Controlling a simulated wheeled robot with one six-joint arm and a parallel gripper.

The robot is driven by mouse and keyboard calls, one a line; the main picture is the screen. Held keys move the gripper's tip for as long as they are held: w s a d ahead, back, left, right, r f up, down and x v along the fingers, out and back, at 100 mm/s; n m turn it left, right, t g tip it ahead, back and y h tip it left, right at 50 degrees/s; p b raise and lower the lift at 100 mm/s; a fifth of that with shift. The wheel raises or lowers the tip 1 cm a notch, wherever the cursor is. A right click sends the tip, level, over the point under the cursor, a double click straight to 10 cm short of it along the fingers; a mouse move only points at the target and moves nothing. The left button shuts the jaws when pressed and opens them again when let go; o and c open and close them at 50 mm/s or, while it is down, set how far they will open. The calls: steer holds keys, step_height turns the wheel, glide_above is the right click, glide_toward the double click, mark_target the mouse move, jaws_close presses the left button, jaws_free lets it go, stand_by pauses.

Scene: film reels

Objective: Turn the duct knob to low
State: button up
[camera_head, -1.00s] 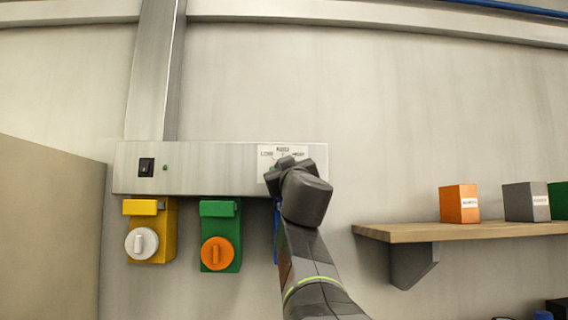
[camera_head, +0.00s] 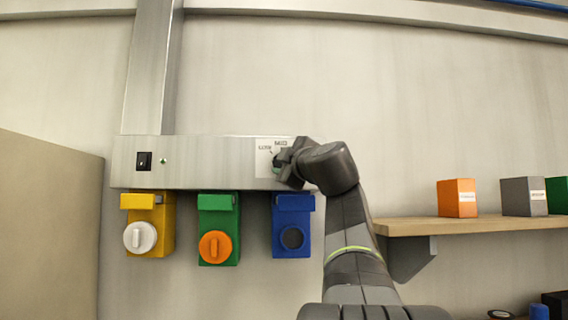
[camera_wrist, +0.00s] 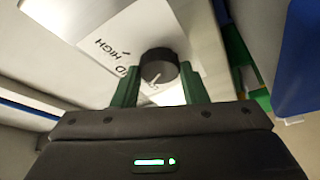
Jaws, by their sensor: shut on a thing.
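The duct knob (camera_wrist: 158,66) is a round dark knob with a white pointer line, on a white label (camera_wrist: 118,42) fixed to the metal panel (camera_head: 205,163). In the wrist view the label reads HIGH and part of MID. The pointer line slants to the lower left, past the MID lettering; the wording beyond is partly hidden. My gripper (camera_wrist: 161,88) has its green fingers on both sides of the knob, shut on it. In the head view my gripper (camera_head: 282,164) covers the knob and the label's right part.
Yellow (camera_head: 160,213), green (camera_head: 218,203) and blue (camera_head: 293,212) units hang below the panel. A switch (camera_head: 144,161) and small green light sit at the panel's left. A wooden shelf (camera_head: 470,226) at right holds an orange box (camera_head: 457,198), a grey box and a green box.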

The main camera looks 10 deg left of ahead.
steer(key=shift+r+n+g, duration=0.15)
steer(key=shift+n+g, duration=0.45)
steer(key=shift+n, duration=1.1)
steer(key=o, duration=1)
steer(key=b+v, duration=0.3)
steer(key=v, duration=1.1)
steer(key=shift+r, duration=0.1)
steer(key=shift+w+a, duration=0.1)
steer(key=shift+w, duration=0.05)
steer(key=p+x, duration=0.3)
steer(key=x, duration=1)
steer(key=shift+w+a, duration=0.2)
steer(key=shift+w, duration=0.05)
